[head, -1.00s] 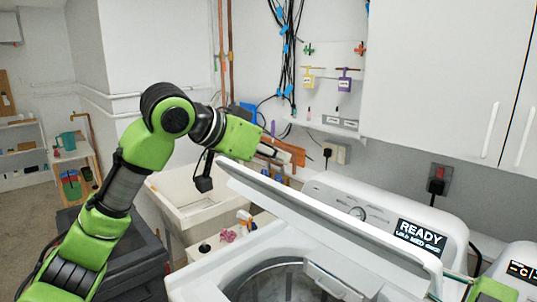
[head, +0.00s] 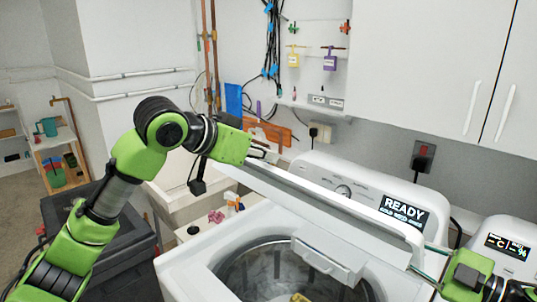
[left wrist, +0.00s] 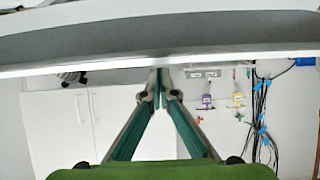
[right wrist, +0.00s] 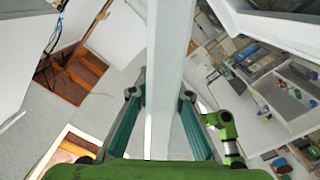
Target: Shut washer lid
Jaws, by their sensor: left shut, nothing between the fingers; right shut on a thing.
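The white washer (head: 190,262) stands with its lid (head: 335,208) raised, and the round drum opening shows below it. My left gripper (head: 272,154) is shut and empty by the lid's left end. In the left wrist view its closed fingertips (left wrist: 160,72) are close to the lid's long edge (left wrist: 230,57); whether they touch it I cannot tell. My right gripper (head: 422,256) is at the lid's right end, partly cut off by the frame. In the right wrist view its fingers (right wrist: 160,95) are on either side of the lid's white edge (right wrist: 166,50), shut on it.
The control panel (head: 365,190) reading READY is behind the lid. A second machine (head: 510,250) stands to the right. A white sink (head: 180,190) and a dark bin (head: 100,240) are at the left. White cabinets (head: 430,60) hang above.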

